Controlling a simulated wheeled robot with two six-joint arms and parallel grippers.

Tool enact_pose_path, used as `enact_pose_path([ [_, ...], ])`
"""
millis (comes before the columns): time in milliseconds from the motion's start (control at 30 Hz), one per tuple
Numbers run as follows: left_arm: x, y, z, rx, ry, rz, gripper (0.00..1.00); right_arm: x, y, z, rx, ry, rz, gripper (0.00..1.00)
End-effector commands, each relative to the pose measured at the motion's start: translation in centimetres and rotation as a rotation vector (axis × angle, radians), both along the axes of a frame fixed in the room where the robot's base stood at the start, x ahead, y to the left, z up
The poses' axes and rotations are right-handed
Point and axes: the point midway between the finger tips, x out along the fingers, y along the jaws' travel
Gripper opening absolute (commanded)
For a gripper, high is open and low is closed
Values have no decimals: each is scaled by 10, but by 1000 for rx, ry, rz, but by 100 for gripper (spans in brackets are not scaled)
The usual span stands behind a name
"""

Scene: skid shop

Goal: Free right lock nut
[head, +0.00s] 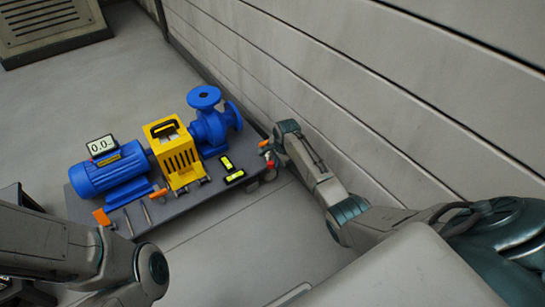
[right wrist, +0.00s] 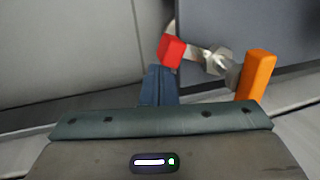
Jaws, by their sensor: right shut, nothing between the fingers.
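The grey skid base (head: 185,208) carries a blue motor (head: 108,176), a yellow guard (head: 177,155) and a blue pump (head: 212,125). At its right end, the right wrist view shows a metal nut-like fitting (right wrist: 220,62), probably the right lock nut, between a red block (right wrist: 171,50) on a metal strip and an orange block (right wrist: 257,74). My right gripper (head: 270,150) is at this skid end. Its dark blue shut fingers (right wrist: 159,86) are just below the red block, with nothing visible between them. Whether they touch it is unclear.
A ribbed wall (head: 330,90) runs close behind my right arm. Open floor (head: 220,245) lies in front.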

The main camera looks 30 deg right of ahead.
Motion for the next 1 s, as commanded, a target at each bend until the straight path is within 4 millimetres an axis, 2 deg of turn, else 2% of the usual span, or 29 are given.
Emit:
enact_pose_path([
  [233,0,0,14,0,0,0,0,2,14,4,2,0,0,0],
  [667,0,0,14,0,0,0,0,3,17,2,1,-1,0,0],
  [1000,0,0,21,0,0,0,0,8,33,2,1,-1,1,0],
])
